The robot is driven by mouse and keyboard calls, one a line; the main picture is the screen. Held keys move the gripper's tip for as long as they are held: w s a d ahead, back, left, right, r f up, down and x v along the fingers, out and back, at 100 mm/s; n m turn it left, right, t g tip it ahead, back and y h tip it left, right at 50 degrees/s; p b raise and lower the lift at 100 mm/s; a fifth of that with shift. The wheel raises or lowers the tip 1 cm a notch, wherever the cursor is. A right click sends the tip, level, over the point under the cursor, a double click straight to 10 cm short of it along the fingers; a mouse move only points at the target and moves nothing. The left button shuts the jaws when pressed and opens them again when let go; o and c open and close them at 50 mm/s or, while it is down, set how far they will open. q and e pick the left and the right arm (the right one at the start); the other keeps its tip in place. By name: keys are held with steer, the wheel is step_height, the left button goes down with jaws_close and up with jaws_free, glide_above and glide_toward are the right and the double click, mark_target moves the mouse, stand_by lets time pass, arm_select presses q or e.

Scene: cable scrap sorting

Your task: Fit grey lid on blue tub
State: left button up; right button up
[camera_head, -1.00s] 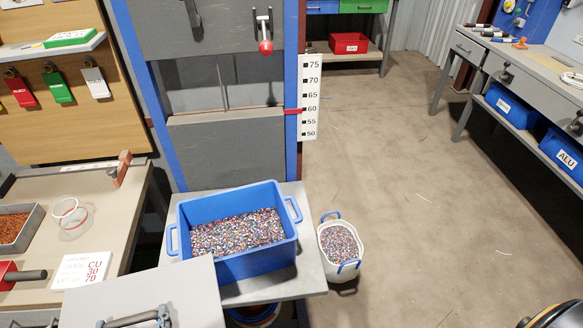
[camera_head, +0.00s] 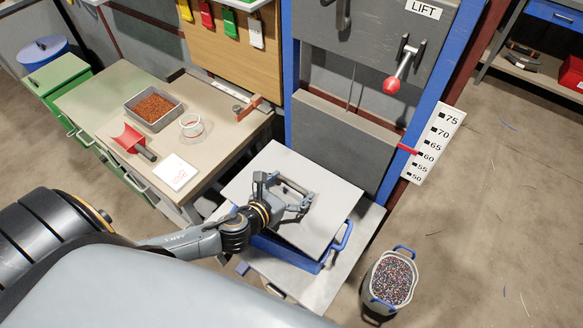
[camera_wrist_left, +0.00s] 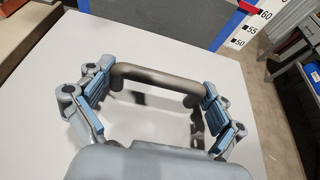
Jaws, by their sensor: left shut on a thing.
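The grey lid (camera_head: 285,165) is a flat light plate with a dark bar handle (camera_wrist_left: 155,82) on top. It covers most of the blue tub (camera_head: 290,253), hiding its opening and the granules. The tub's near wall and right-hand handle (camera_head: 343,236) show beyond the lid's edges. The lid looks offset toward the back left, and I cannot tell whether it rests on the rim. My left gripper (camera_head: 287,192) is shut on the lid's handle; in the left wrist view its blue-padded fingers (camera_wrist_left: 158,100) are at the handle's two ends. My right gripper is out of view.
The tub stands on a grey lift platform (camera_head: 258,262) before the lift's panel (camera_head: 340,140) and blue posts. A white bucket of granules (camera_head: 391,278) stands on the floor at right. The bench (camera_head: 215,115) at left holds a tray (camera_head: 153,107), scoop and glass jar.

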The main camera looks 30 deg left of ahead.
mark_target(289, 200)
arm_select(q)
steer(key=shift+w+a+r, duration=0.15)
steer(key=shift+a+r, duration=0.1)
steer(key=shift+a, duration=0.3)
steer(key=shift+a+f, duration=0.15)
steer(key=shift+f+b, duration=0.4)
steer(key=shift+b, duration=0.05)
steer(key=shift+w+d+f+b, duration=0.1)
steer(key=shift+d+f+b, duration=0.1)
steer(key=shift+f+b, duration=0.65)
steer(key=shift+b, duration=0.1)
step_height(289, 200, down, 8)
steer(key=b, duration=0.7)
steer(key=shift+r, duration=0.25)
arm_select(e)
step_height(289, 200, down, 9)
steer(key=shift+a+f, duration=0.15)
